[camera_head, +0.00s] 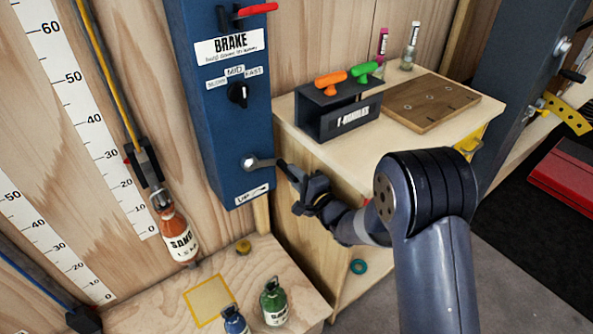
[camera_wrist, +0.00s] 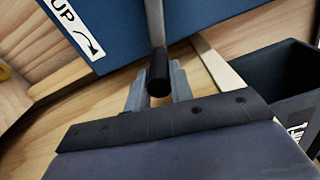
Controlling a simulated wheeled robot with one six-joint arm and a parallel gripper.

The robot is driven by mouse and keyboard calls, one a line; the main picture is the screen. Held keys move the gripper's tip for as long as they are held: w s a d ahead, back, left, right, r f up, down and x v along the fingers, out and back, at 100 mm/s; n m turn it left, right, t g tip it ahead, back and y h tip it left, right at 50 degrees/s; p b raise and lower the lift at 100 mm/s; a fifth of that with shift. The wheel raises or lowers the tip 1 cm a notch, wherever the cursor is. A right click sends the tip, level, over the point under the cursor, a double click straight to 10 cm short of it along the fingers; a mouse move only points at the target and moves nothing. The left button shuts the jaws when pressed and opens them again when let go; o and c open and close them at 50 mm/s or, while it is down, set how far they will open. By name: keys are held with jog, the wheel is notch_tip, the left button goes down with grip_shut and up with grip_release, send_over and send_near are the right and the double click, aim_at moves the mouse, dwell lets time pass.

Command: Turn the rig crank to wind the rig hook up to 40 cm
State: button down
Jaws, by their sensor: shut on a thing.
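The rig crank (camera_head: 250,162) is a short metal arm on the lower front of the blue rig box, just above the "UP" arrow label. It points right. My gripper (camera_head: 287,176) is shut on its dark handle; the wrist view shows the handle's black end (camera_wrist: 159,82) between the grey fingers (camera_wrist: 157,88). The rig hook (camera_head: 161,201) hangs under a dark block left of the box, beside a centimetre scale (camera_head: 95,120). An orange "SAND" bottle (camera_head: 178,235) hangs tilted from it, low on the scale. The hook's exact height is hard to read.
Above the crank are a speed knob (camera_head: 238,95) and a red brake lever (camera_head: 255,10). A green bottle (camera_head: 274,303) and a blue bottle (camera_head: 235,321) stand on the wooden bench below. A dark T-handles holder (camera_head: 325,122) sits on the cabinet behind my gripper.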

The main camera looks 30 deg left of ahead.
jog(key=s+a+f+m+b, duration=0.3)
jog(key=s+f+m+b, duration=0.1)
jog(key=s+f+b, duration=0.2)
dwell(0.7)
jog(key=shift+s+a, duration=0.1)
jog(key=shift+s, duration=0.15)
jog(key=c, duration=1.4)
grip_release()
jog(key=shift+o, duration=0.7)
jog(key=shift+w, duration=0.1)
jog(key=shift+r, duration=0.1)
jog(key=v, duration=1)
jog(key=shift+d, duration=0.4)
